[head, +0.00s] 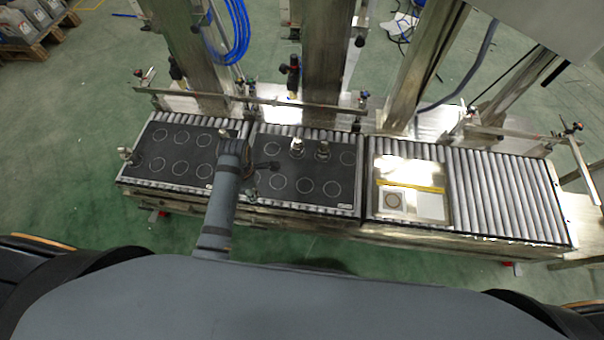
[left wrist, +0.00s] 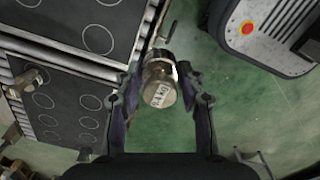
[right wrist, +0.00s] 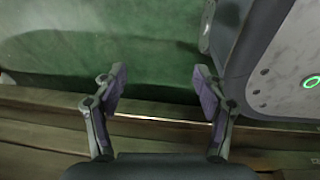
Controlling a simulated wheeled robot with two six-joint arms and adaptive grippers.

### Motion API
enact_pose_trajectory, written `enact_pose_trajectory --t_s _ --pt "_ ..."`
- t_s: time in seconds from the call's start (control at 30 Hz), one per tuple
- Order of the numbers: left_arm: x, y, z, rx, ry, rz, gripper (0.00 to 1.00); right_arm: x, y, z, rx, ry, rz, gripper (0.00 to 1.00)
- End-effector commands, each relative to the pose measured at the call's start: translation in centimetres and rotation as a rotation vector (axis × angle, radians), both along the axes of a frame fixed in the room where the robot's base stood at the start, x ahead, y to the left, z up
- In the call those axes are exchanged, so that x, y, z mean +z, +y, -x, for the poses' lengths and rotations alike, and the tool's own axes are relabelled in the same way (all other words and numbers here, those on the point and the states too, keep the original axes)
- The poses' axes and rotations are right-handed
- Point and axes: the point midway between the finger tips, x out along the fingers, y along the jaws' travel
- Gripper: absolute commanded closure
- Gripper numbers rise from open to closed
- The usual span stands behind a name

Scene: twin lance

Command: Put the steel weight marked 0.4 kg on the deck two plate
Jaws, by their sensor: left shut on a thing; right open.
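My left gripper (left wrist: 160,72) is shut on a shiny steel weight (left wrist: 161,92) in the left wrist view. The weight carries a pale label whose small print I cannot read surely. A further weight (head: 128,155) stands at the left plate's edge. My right gripper (right wrist: 160,88) is open and empty.
A left black plate (head: 152,169) with printed circles lies on the rollers. A shiny plate (head: 381,171) with a yellow strip and two pale squares lies to the right. Bare rollers (head: 505,195) are beyond it. Posts and a rail stand behind. Green floor (right wrist: 100,50) surrounds the line.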

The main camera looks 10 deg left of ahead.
Motion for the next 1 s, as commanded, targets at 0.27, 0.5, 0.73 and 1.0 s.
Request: enact_pose_trajectory --t_s 0.27,0.5,0.73,1.0 --pt "0.5 0.1 1.2 -0.020 -0.003 0.000 1.00 -0.7 0.0 -0.8 0.000 -0.003 0.001 0.29" --pt "-2.3 -2.0 -3.9 -0.019 -0.007 0.001 1.00 -0.8 0.1 -3.7 0.001 -0.017 0.001 0.29" --pt "-6.5 -4.0 -9.0 -0.019 -0.004 -0.001 1.00 0.7 0.7 -7.9 0.002 -0.033 -0.005 0.29" --pt "-8.6 -4.8 -10.9 -0.019 -0.005 -0.001 1.00 4.8 1.9 -10.4 0.000 -0.019 -0.024 0.29"
